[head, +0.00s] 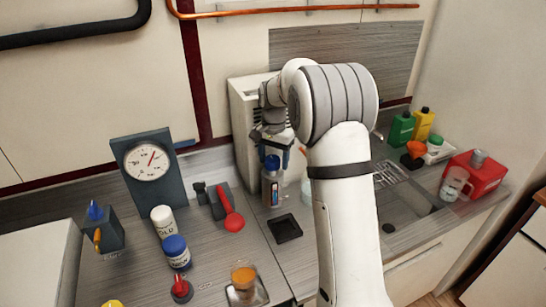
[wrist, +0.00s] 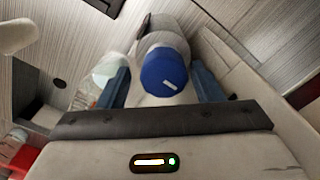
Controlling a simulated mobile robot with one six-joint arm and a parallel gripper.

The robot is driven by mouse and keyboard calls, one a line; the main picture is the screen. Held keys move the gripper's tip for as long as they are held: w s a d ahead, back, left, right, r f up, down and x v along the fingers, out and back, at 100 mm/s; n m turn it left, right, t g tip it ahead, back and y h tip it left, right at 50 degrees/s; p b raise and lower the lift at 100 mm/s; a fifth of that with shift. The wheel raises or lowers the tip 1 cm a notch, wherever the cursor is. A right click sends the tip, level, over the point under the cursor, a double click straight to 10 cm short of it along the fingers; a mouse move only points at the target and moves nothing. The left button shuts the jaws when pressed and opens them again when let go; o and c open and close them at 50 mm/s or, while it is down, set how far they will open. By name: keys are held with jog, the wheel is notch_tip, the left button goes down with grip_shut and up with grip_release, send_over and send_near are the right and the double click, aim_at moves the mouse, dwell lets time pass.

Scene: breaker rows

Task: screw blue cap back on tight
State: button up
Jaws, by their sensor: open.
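A bottle (head: 271,192) with a dark label stands on the counter in front of a pale box-like unit. A blue cap (head: 272,163) sits on top of it; how tightly it sits I cannot tell. In the wrist view the blue cap (wrist: 164,72) with a white mark lies between my two blue fingers, with the grey bottle body (wrist: 165,35) behind it. My gripper (wrist: 161,76) is open, one finger on each side of the cap, with a visible gap at least on the right. In the head view my arm hides part of the gripper.
A clear vessel (wrist: 110,67) stands close beside the bottle. A black tray (head: 285,228) lies in front. A sink (head: 400,205) is at right.

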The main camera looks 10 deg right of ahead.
jog(key=n, duration=0.4)
jog(key=shift+w+a+f, duration=0.1)
jog(key=shift+w+a, duration=0.1)
jog(key=shift+s+d+n+p, duration=0.1)
jog(key=shift+n+p, duration=0.25)
jog(key=shift+n, duration=0.85)
jog(key=n, duration=0.4)
jog(key=shift+n, duration=0.4)
jog(key=shift+c, duration=0.6)
jog(key=c, duration=0.7)
jog(key=shift+m+p, duration=0.3)
jog(key=shift+m, duration=0.9)
jog(key=o, duration=1)
